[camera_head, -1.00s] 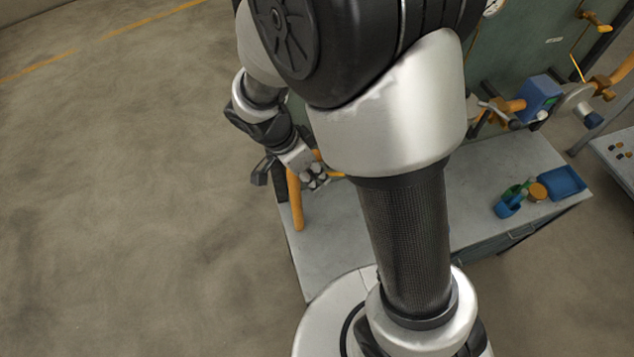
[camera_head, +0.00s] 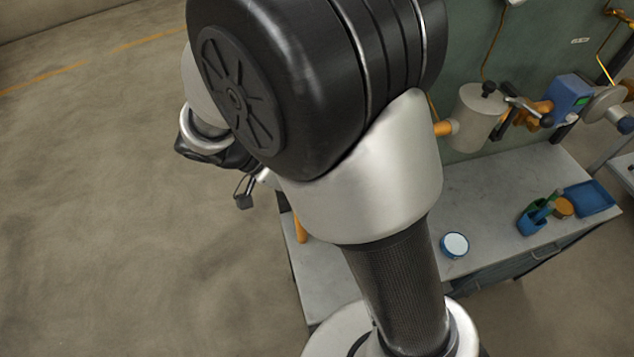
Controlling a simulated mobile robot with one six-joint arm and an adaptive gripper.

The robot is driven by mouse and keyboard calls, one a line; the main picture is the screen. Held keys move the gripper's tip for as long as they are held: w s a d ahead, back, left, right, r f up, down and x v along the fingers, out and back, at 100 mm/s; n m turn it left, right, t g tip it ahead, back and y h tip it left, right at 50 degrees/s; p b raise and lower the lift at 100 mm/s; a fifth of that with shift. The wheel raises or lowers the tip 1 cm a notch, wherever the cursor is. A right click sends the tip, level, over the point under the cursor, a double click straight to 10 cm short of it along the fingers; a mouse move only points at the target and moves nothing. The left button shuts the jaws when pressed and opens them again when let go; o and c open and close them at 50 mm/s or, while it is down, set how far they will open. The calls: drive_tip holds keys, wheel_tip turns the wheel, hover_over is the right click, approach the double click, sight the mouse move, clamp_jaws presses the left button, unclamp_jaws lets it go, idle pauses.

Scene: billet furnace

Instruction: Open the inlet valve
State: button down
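My arm fills the middle of the view and hides much of the equipment behind it. My gripper is mostly hidden behind my arm; a small dark piece (camera_head: 243,194) that may be part of it shows at the left, and its opening cannot be made out. An orange vertical pipe (camera_head: 301,230) stands at the bench's left end, partly covered by my arm. At right, orange piping has a lever with a dark end (camera_head: 527,108) and a round grey wheel (camera_head: 605,103). Which fitting is the inlet valve cannot be told, and no contact with my gripper is visible.
A grey cylinder (camera_head: 478,118) and blue box (camera_head: 568,97) are on the piping. Floor at left is clear.

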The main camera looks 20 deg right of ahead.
drive_tip(key=c, duration=1.3)
unclamp_jaws()
drive_tip(key=shift+c, duration=0.2)
drive_tip(key=shift+a, duration=0.1)
drive_tip(key=v, duration=1.2)
drive_tip(key=s+d+n+t+y+b, duration=0.1)
drive_tip(key=s+d+n+t+y, duration=0.1)
drive_tip(key=s+d+n+y, duration=0.2)
drive_tip(key=s+d+n+t+y+b, duration=0.1)
drive_tip(key=s+d+n+t+y, duration=0.2)
drive_tip(key=s+d+n, duration=0.3)
drive_tip(key=s+n+y, duration=0.1)
drive_tip(key=s+n, duration=0.4)
drive_tip(key=shift+s+d+r+y, duration=0.2)
drive_tip(key=shift+d+r+y, duration=0.1)
drive_tip(key=shift+d, duration=0.05)
